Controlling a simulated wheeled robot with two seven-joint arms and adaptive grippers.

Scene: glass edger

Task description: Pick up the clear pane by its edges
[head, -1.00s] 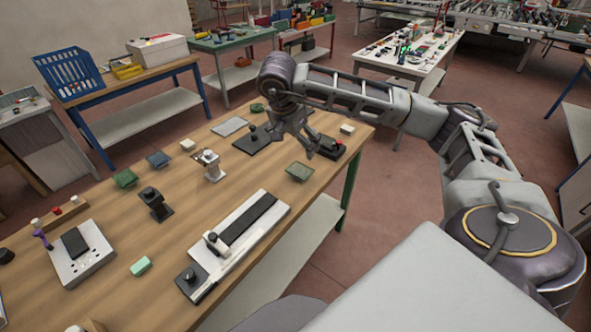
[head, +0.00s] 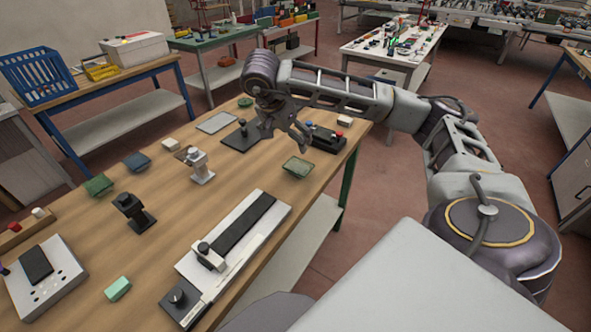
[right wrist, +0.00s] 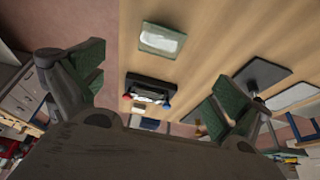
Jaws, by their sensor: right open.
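A small clear pane with a greenish tint and green edges (head: 298,167) lies near the right edge of the wooden bench. In the right wrist view the pane (right wrist: 162,40) lies flat at the top middle, uncovered. My right gripper (head: 287,133) hangs above the bench, beyond the pane in the head view and apart from it. In the right wrist view its two green-padded fingers (right wrist: 165,82) are spread wide with nothing between them. My left gripper is not in view.
A black box with red and blue buttons (head: 326,139) stands close behind the pane; it also shows in the right wrist view (right wrist: 150,88). A dark plate (head: 240,137) and a pale grey plate (head: 217,122) lie to the left. A long slide fixture (head: 228,248) lies in front.

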